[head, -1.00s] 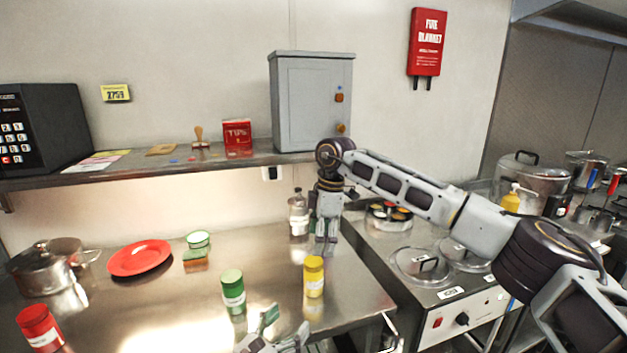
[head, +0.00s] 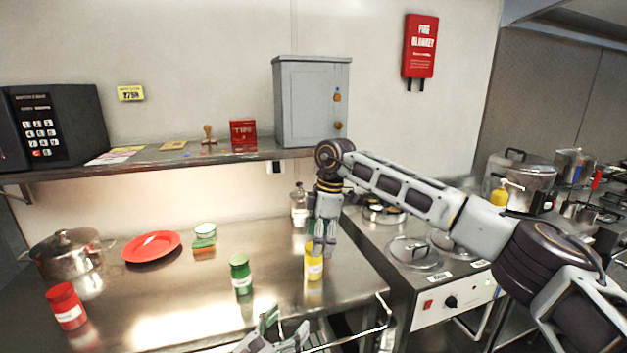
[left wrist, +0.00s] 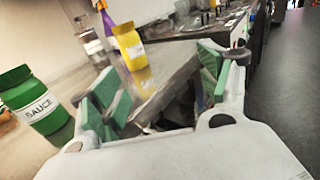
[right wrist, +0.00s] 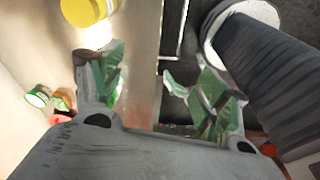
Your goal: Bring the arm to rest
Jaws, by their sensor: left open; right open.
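My left gripper (head: 275,338) is at the bottom of the head view, by the worktop's front edge. Its green-padded fingers (left wrist: 155,95) are apart and empty in the left wrist view. My right arm reaches in from the right. Its gripper (head: 321,245) hangs downward and overlaps the yellow jar (head: 313,265) in the head view. In the right wrist view its fingers (right wrist: 145,90) are apart with nothing between them; the yellow jar (right wrist: 88,10) is outside them. A green sauce jar (head: 240,273) stands to the left, also in the left wrist view (left wrist: 38,105).
The steel worktop (head: 190,300) also holds a red jar (head: 67,305), a lidded pot (head: 68,255), a red plate (head: 152,246) and a clear bottle (head: 299,205). A shelf (head: 130,170) runs above. The cooker (head: 435,310) stands right, beneath my right arm.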

